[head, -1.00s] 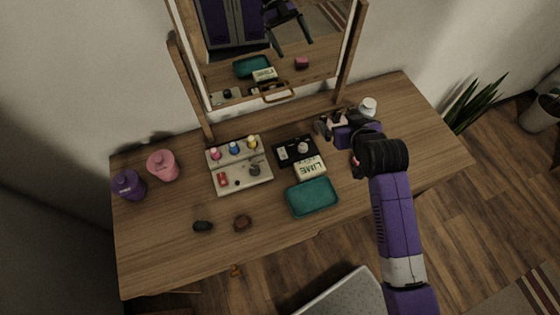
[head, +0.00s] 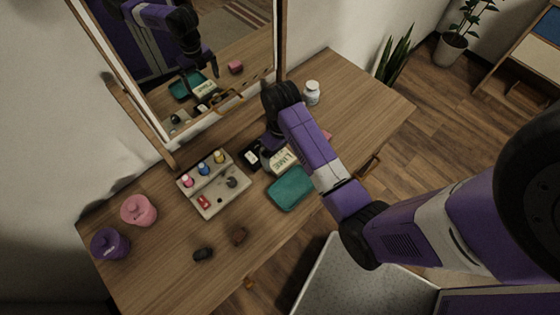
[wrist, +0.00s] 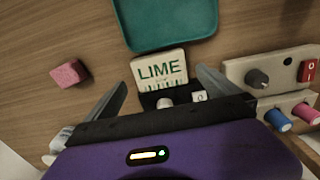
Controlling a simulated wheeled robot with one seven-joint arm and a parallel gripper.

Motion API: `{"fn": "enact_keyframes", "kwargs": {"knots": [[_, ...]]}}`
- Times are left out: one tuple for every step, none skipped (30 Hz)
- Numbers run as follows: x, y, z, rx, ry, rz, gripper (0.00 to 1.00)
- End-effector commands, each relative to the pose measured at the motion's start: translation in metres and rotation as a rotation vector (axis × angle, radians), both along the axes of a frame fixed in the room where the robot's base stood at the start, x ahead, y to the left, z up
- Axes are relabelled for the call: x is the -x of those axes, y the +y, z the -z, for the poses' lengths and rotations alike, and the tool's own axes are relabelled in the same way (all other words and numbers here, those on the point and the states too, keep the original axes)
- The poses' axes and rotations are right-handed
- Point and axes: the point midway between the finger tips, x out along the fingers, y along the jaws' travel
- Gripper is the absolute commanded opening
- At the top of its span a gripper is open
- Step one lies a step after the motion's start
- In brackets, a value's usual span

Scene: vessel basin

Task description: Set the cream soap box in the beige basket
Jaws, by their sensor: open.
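The cream soap box (head: 281,162), marked LIME, lies on the table beside the teal tray, partly hidden by my arm in the head view. In the wrist view the soap box (wrist: 160,70) lies flat between my gripper's (wrist: 161,80) fingers. The fingers are apart, one to each side, and I see no grip on it. In the head view my gripper (head: 272,143) is mostly hidden behind my arm, close to the box. I see no beige basket in these frames.
A teal tray (head: 291,189) touches or nearly touches the box. A black tray (head: 251,157) adjoins it on the other side. A grey panel (head: 216,190) with knobs stands left. A pink block (wrist: 68,74), a white bottle (head: 312,93) and the mirror (head: 190,60) are nearby.

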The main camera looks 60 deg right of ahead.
Motion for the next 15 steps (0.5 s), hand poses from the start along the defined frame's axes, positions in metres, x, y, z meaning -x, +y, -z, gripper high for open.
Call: {"fn": "enact_keyframes", "kwargs": {"knots": [[0.001,0.001,0.005,-0.002,0.004,0.001,1.00],[0.002,0.001,0.009,-0.002,0.004,0.001,1.00],[0.002,0.001,0.015,-0.002,0.004,0.002,1.00],[0.002,0.002,0.020,-0.002,0.004,0.002,1.00],[0.002,0.002,0.024,-0.002,0.004,0.002,1.00],[0.001,0.002,0.030,-0.002,0.002,0.002,1.00],[0.001,0.002,0.034,-0.002,0.002,0.002,1.00],[0.001,0.002,0.037,0.000,0.001,0.001,1.00],[0.001,0.002,0.041,0.000,0.001,0.001,1.00],[0.001,0.002,0.042,0.000,0.001,0.001,1.00],[0.001,0.002,0.044,0.000,0.000,0.001,1.00],[0.001,0.002,0.045,0.000,-0.001,0.001,1.00],[0.001,0.002,0.046,0.000,-0.001,0.001,1.00],[0.001,0.002,0.046,0.001,-0.002,0.001,1.00],[0.000,0.002,0.046,0.001,-0.002,0.001,1.00]]}}
